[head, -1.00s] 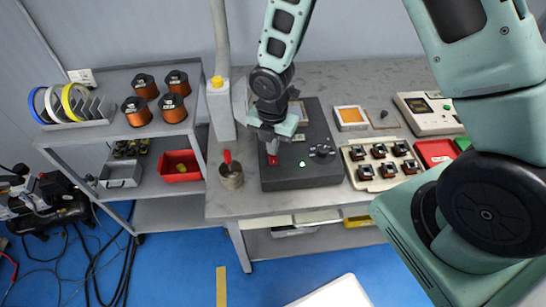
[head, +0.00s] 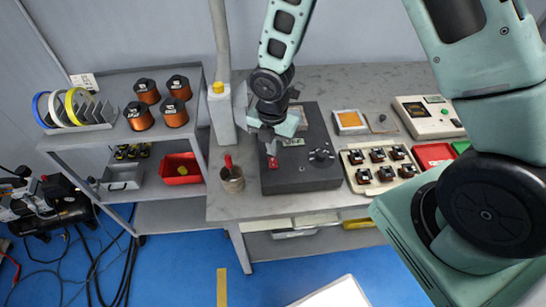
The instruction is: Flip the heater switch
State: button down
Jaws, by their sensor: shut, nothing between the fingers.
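The dark control box (head: 325,178) stands on the bench. A red switch (head: 272,162) shows near the left of its top, most likely the heater switch. My gripper (head: 271,149) points down right over it, with its fingers shut and empty. The fingertips are at or very near the switch; I cannot tell whether they touch. Part of the switch is hidden by the gripper, and its tilt is too small to read. A small dark spot (head: 302,168) lies to its right, and a dark knob (head: 321,155) is further right.
A pot with a red-handled tool (head: 231,182) stands close left of the box. A tray of small coils (head: 378,165) lies close right. A grey post with a yellow top (head: 220,115) rises behind left. The bench front edge is clear.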

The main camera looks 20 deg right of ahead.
notch_tip(320, 180, up, 5)
jog(key=p, duration=0.3)
jog(key=shift+f+p, duration=0.15)
jog(key=shift+p, duration=0.25)
notch_tip(320, 180, up, 6)
jog(key=m+b, duration=0.1)
jog(key=m, duration=0.4)
send_over(272, 159)
jog(key=s+a, duration=0.3)
jog(key=s+a+r+m+b, duration=0.1)
jog(key=s+r+m, duration=0.4)
jog(key=s, duration=0.3)
jog(key=s+a+r+m+b, duration=0.2)
jog(key=s+r+m, duration=0.3)
jog(key=s+m, duration=0.3)
jog(key=shift+s+m+y, duration=0.3)
jog(key=shift+s, duration=0.25)
jog(key=shift+a, duration=0.1)
